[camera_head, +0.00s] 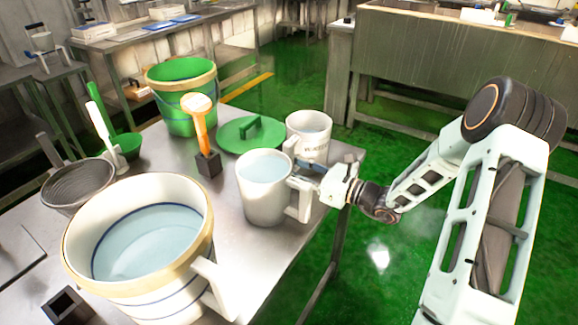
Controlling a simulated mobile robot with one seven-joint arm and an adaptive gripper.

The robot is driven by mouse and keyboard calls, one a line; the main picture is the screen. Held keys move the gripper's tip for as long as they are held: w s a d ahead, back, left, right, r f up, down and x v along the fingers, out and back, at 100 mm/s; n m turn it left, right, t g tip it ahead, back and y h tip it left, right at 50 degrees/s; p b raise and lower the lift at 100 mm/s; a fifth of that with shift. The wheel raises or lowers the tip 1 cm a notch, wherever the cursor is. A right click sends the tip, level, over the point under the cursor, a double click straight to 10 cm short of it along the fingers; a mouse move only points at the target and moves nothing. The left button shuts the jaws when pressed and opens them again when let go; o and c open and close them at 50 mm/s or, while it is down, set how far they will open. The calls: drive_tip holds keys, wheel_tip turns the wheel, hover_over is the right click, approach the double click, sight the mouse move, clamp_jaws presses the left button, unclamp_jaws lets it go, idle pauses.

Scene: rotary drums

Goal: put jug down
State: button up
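A white jug (263,195) with water in it is upright over the right side of the metal table (228,262). Its handle (303,204) points right. My gripper (308,179) reaches in from the right and is at the upper part of this handle, seemingly closed on it; the fingertips are partly hidden. I cannot tell whether the jug's base touches the table. A second white jug (309,126) with dark lettering stands just behind, near the table's right edge.
A large white tub (140,293) of water stands front left. A green bucket (186,105), a green lid (243,134), an orange-handled tool in a dark block (207,165) and a sieve (77,186) are behind. Bare table shows in front of the jug.

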drive_tip(key=shift+r, duration=0.2)
drive_tip(key=v, duration=1.2)
drive_tip(key=shift+p, duration=0.4)
